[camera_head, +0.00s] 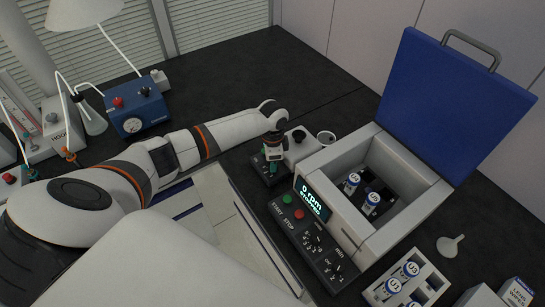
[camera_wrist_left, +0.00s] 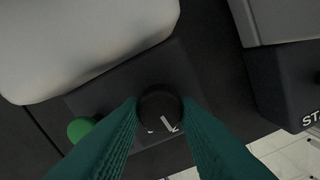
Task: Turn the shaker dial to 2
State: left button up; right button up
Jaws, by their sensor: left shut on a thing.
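My left gripper (camera_head: 272,154) reaches down at a small black control box (camera_head: 262,172) beside the incubator-like unit. In the left wrist view its green fingers (camera_wrist_left: 160,118) are shut on a round black dial (camera_wrist_left: 160,102), one on each side. The dial's white pointer line (camera_wrist_left: 166,124) aims toward the lower right, close to a mark that looks like a 2. The other scale marks are mostly hidden by the fingers and dial. A green button (camera_wrist_left: 80,130) sits on the same box. In the head view the gripper hides the dial. My right gripper is not in view.
The white unit (camera_head: 345,215) with its raised blue lid (camera_head: 455,105) stands to the right. Its panel (camera_head: 305,235) has buttons, knobs and a display reading 0 rpm STOPPED. A vial rack (camera_head: 432,285) stands in front; a blue gauge box (camera_head: 138,115) is at left.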

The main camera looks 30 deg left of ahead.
pick_arm(q)
jog(key=shift+w+m, duration=0.1)
jog(key=shift+m, duration=0.5)
jog(key=o, duration=1)
jog(key=shift+r+b, duration=1.4)
jog(key=shift+r, duration=4.65)
jog(key=shift+f, duration=0.1)
